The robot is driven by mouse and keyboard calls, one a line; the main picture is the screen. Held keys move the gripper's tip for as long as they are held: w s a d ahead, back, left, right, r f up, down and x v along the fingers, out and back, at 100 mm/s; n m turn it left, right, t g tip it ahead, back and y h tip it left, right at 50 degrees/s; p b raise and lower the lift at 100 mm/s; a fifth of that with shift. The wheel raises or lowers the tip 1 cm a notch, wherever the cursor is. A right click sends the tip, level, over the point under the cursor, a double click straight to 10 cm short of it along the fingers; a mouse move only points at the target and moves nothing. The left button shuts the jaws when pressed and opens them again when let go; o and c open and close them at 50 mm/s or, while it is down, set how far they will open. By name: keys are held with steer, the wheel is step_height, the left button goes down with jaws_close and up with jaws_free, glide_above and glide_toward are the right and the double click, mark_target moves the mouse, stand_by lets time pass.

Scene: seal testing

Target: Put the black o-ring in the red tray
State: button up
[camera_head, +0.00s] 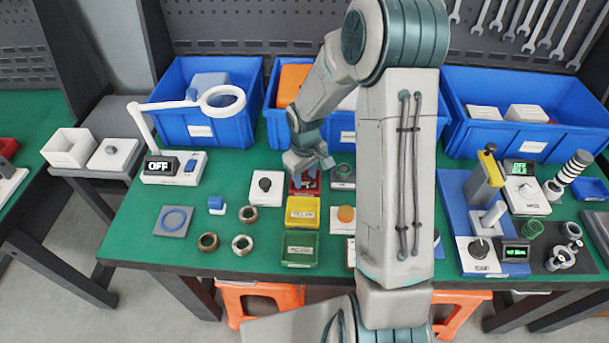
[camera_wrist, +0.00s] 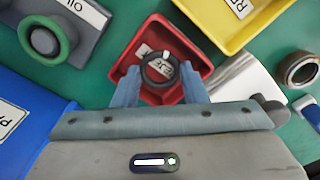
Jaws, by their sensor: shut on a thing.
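The red tray (camera_wrist: 180,38) lies under my gripper in the wrist view, with a white label partly readable as "REJE". In the head view the red tray (camera_head: 316,187) is mostly covered by my gripper (camera_head: 305,176). The black o-ring (camera_wrist: 147,75) sits between my fingertips in the wrist view, over the tray's middle. My gripper (camera_wrist: 160,72) is shut on the o-ring, one finger on each side of it. I cannot tell whether the o-ring touches the tray floor.
A yellow tray (camera_head: 303,222) and a green tray (camera_head: 314,250) stand in front of the red one. A grey block with a green ring (camera_wrist: 45,38) and a white block with a black knob (camera_head: 265,199) flank it. Blue bins (camera_head: 205,132) line the back. Several loose rings lie left.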

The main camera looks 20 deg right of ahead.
steer(key=shift+f, duration=0.3)
steer(key=shift+f, duration=0.15)
steer(key=o, duration=0.7)
steer(key=shift+o, duration=0.2)
